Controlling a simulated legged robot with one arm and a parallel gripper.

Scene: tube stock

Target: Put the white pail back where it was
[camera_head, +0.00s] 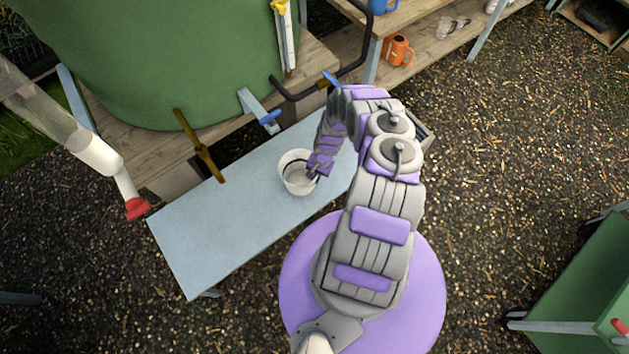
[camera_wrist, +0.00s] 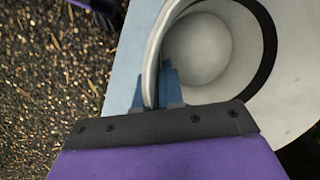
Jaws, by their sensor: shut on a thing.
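The white pail (camera_head: 293,184) is upright at the middle of the light blue bench (camera_head: 222,225) in the head view. It looks to be on or just over the bench top; I cannot tell whether it touches. My gripper (camera_head: 314,174) is at the pail's right rim. In the wrist view the pail (camera_wrist: 285,105) fills the right side, with a dark band around it. There my gripper (camera_wrist: 154,90) has its blue fingers on both sides of the rim, shut on it. The pail looks empty inside.
A clear tube with a red end (camera_head: 137,208) is by the left end. An orange watering can (camera_head: 397,50) sits on a shelf.

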